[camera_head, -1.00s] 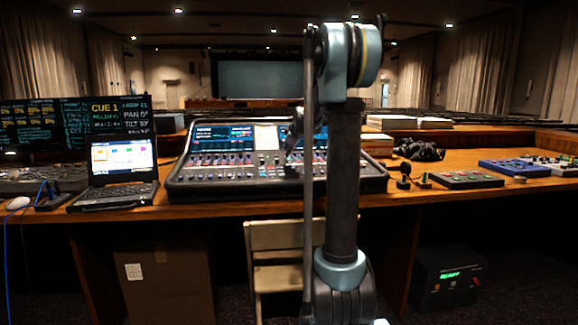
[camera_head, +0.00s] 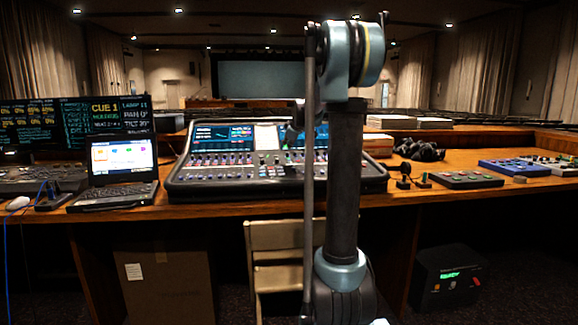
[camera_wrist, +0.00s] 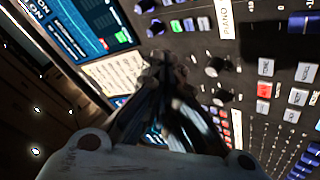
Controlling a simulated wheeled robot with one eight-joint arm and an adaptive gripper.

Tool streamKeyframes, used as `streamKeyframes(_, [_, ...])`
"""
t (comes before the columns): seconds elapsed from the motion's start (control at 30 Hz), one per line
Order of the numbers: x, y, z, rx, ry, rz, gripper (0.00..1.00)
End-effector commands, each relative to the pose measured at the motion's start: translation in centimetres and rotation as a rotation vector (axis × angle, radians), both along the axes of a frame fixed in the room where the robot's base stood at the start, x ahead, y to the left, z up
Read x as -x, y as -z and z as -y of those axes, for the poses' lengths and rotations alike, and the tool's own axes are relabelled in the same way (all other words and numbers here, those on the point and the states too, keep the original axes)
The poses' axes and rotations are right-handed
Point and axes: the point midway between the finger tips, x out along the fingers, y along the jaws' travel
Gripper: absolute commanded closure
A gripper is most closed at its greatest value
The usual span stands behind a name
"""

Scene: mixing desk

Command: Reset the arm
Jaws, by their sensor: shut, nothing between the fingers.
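My arm stands upright in the head view, right of the middle, in front of the desk. It hides part of the mixing console (camera_head: 240,170) behind it. In the wrist view my gripper (camera_wrist: 165,72) is shut and empty, its dark fingers together. It points at the mixing console (camera_wrist: 215,65), with buttons, knobs and a lit screen around the fingertips. I cannot tell how far the tips are from the panel. In the head view the gripper is mostly hidden behind my arm.
An open laptop (camera_head: 122,165) and dark monitors (camera_head: 75,122) stand left of the console. A headset (camera_head: 418,150) and small control boxes (camera_head: 465,180) lie to the right. A wooden chair (camera_head: 270,262) and a cardboard box (camera_head: 165,285) stand below the desk (camera_head: 225,210).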

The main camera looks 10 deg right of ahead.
Motion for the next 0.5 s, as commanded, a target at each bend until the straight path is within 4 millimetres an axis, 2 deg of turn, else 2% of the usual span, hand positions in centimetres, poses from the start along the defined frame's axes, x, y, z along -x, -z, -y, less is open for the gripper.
streamKeyframes(0.17, [0.0, 0.0, 0.0, 0.000, 0.000, 0.000, 1.00])
streamKeyframes(0.27, [0.7, 0.1, -0.1, -0.006, 0.005, -0.010, 1.00])
streamKeyframes(0.37, [2.8, 0.4, -0.3, -0.026, 0.021, -0.037, 1.00])
streamKeyframes(0.5, [7.7, 1.5, -0.7, -0.075, 0.065, -0.104, 1.00])
